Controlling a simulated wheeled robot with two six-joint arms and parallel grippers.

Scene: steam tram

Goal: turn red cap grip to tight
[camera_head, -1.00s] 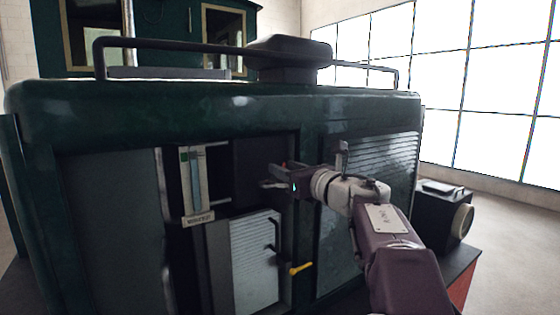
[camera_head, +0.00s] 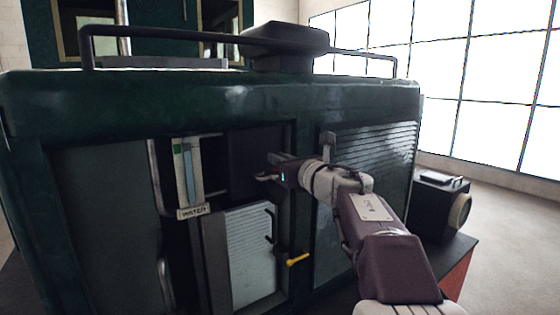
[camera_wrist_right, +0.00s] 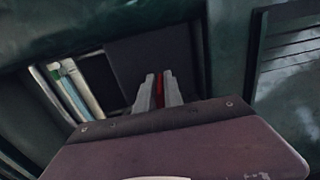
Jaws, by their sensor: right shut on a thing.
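The red cap grip shows in the right wrist view as a thin red strip (camera_wrist_right: 161,88) between the two pale fingers of my right gripper (camera_wrist_right: 158,82). The gripper is shut on it, and the fingers hide most of it. In the head view my right gripper (camera_head: 266,173) reaches from the right into the dark upper opening of the green tram front (camera_head: 230,103). The cap grip cannot be made out clearly there. How far it is turned cannot be told. My left gripper is not in view.
A gauge labelled WATER (camera_head: 187,175) stands left of the gripper. Below are a pale ribbed panel (camera_head: 248,255) and a yellow-tipped lever (camera_head: 297,259). A slatted panel (camera_head: 372,150) lies to the right, close behind my right arm. A lamp box (camera_head: 438,205) stands at far right.

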